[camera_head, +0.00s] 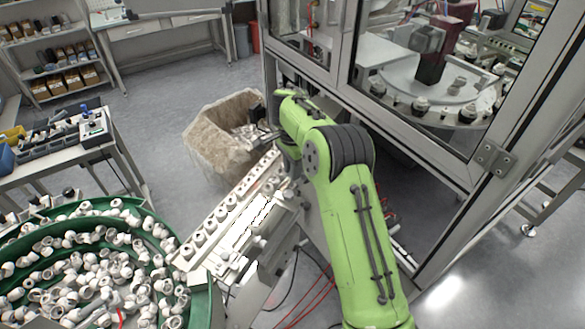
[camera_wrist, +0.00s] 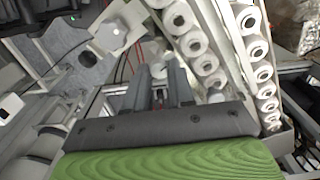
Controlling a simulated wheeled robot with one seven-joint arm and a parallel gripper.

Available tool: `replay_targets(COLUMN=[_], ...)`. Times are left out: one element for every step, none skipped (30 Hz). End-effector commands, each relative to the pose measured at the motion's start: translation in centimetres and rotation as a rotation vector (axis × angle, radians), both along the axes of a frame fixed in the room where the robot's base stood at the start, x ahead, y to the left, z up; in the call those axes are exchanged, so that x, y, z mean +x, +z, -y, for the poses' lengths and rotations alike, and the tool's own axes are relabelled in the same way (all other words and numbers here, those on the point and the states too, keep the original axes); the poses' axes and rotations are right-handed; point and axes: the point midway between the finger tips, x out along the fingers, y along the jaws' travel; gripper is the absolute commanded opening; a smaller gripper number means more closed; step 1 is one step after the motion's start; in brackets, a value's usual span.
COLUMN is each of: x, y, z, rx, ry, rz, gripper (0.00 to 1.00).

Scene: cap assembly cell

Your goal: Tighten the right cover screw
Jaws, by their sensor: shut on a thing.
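My gripper (camera_wrist: 160,72) is in the wrist view, its two dark fingers pointing up the picture from a grey body. The fingers are close together, with a small pale round part (camera_wrist: 158,69) between their tips. It looks like the head of the cover screw, but its outline is partly hidden by the fingers. The feed track (camera_wrist: 235,62) with rows of white caps runs just right of the fingers. In the head view, my green arm reaches to the far part of the track, beside a bright cover plate (camera_head: 246,226).
A green bowl (camera_head: 206,300) full of white caps stands at the lower left. A bin with a pale liner (camera_head: 210,140) stands beyond the track. A glazed machine frame (camera_head: 345,60) is close on the right. Red cables (camera_head: 308,300) hang below the track.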

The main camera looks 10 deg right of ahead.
Motion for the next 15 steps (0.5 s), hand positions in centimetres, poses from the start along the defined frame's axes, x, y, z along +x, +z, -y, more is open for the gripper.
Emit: replay_targets(x=[-0.28,-0.29,-0.29,-0.29,-0.29,-0.29,-0.29,-0.29,-0.30,-0.30,-0.30,-0.30,-0.30,-0.30,-0.30], y=[-0.54,-0.54,-0.53,-0.53,-0.53,-0.52,-0.51,-0.51,-0.50,-0.50,-0.49,-0.49,-0.49,-0.48,-0.48], z=[-0.01,0.00,0.00,0.00,0.00,0.00,0.00,0.00,0.00,0.00,-0.01,-0.01,-0.01,-0.01,-0.01], rx=[0.000,0.000,0.000,0.000,0.000,0.000,0.000,0.000,0.000,0.000,0.000,0.000,0.000,0.000,0.000], ry=[-0.026,-0.040,-0.057,-0.069,-0.079,-0.091,-0.100,-0.108,-0.116,-0.121,-0.125,-0.130,-0.133,-0.135,-0.136], rz=[-0.015,-0.015,-0.015,-0.015,-0.015,-0.015,-0.015,-0.016,-0.016,-0.016,-0.016,-0.016,-0.016,-0.016,-0.016], gripper=[0.00,0.00,0.00,0.00,0.00,0.00,0.00,0.00,0.00,0.00,0.00,0.00,0.00,0.00,0.00])
